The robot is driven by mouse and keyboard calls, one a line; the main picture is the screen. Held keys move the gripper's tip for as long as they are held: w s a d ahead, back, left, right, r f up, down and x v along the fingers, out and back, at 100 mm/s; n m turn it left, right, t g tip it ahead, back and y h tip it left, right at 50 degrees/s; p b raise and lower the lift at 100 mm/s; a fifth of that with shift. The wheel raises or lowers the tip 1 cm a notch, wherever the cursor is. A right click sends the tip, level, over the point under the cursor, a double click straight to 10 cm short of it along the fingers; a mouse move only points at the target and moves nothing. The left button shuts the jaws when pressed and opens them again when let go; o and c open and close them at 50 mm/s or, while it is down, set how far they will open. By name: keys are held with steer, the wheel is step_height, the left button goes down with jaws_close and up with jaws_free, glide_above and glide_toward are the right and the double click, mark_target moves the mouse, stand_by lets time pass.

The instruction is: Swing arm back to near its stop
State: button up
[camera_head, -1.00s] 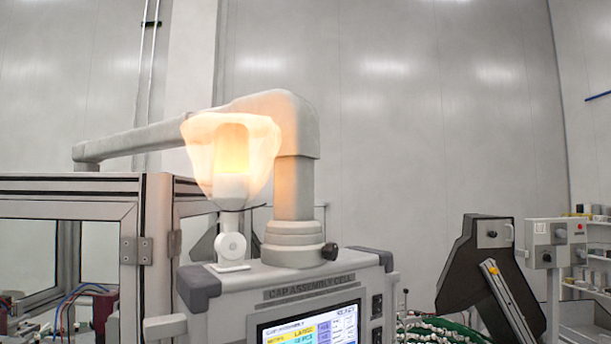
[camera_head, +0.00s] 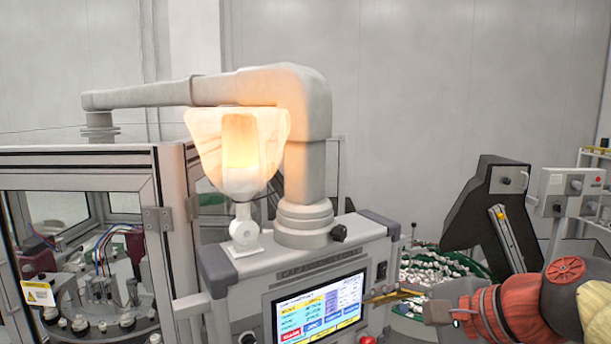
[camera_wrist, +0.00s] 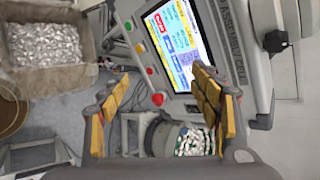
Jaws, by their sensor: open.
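The swing arm (camera_head: 290,90) is a thick pale grey tube in the head view. It runs from a post (camera_head: 100,125) on the cell frame at left to an elbow, then down to the control panel (camera_head: 240,290) with its lit screen (camera_head: 318,312). The panel also shows in the wrist view, with its screen (camera_wrist: 172,40) tilted. My gripper (camera_head: 385,295) is at the right of the panel, fingers pointing left. In the wrist view my gripper (camera_wrist: 160,75) has its yellow-padded fingers spread, with nothing held between them. Contact with the panel cannot be told.
A glowing lamp (camera_head: 240,150) stands on top of the panel. The glazed cell (camera_head: 75,160) is at left. A black inclined conveyor (camera_head: 490,215) and a grey switch box (camera_head: 560,190) stand at right. A bin of small parts (camera_wrist: 75,70) shows in the wrist view.

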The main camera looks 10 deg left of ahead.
steer(key=w+a+r+m+y, duration=0.4)
steer(key=w+a+r+m, duration=0.15)
steer(key=r, duration=0.45)
steer(key=m+y, duration=0.4)
glide_toward(305, 167)
steer(key=w+a, duration=0.1)
steer(key=w, duration=0.1)
steer(key=w+a+f, duration=0.1)
steer(key=w+a, duration=0.1)
steer(key=shift+w+f, duration=0.1)
steer(key=shift+w, duration=0.1)
steer(key=p+x, duration=0.1)
steer(key=x, duration=0.6)
steer(key=shift+a, duration=0.35)
steer(key=shift+c, duration=1.1)
jaws_close()
